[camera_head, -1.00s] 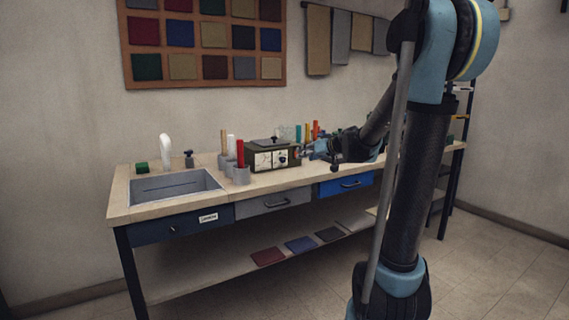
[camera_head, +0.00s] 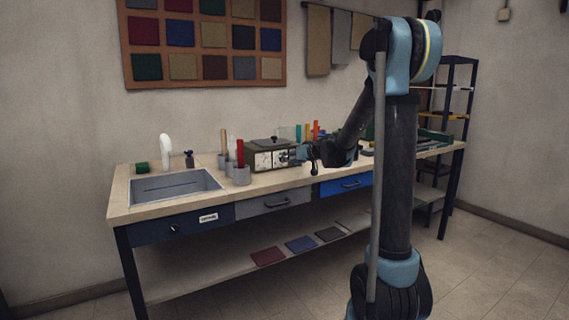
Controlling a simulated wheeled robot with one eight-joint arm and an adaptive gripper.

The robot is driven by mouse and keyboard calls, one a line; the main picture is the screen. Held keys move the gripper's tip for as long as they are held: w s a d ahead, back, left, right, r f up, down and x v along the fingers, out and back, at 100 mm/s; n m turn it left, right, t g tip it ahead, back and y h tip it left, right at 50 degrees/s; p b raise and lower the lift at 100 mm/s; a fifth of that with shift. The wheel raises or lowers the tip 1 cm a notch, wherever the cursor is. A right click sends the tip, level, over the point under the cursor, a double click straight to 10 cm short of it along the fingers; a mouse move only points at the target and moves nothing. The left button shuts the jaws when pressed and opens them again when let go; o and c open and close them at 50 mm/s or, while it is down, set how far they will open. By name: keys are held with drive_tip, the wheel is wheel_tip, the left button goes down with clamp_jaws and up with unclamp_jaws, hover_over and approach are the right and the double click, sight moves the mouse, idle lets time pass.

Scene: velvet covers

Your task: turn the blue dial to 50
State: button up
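A dark green box (camera_head: 270,154) with a white front panel stands on the workbench, and small dark dial marks show on the panel. I cannot make out a blue dial or any number at this size. My gripper (camera_head: 309,158) is just right of the box, above the bench top. It is small and dark, so I cannot tell whether its fingers are open or shut, or whether it touches the box. The right end of the box front is close to my gripper and partly hard to see.
The wooden workbench (camera_head: 262,184) has a sink (camera_head: 176,187) at its left. Grey cups (camera_head: 241,176) with coloured rolls stand left of the box. A blue drawer (camera_head: 346,184) is below my gripper. A green tray (camera_head: 433,137) lies at the bench's right end.

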drive_tip(key=shift+x, duration=2.85)
clamp_jaws()
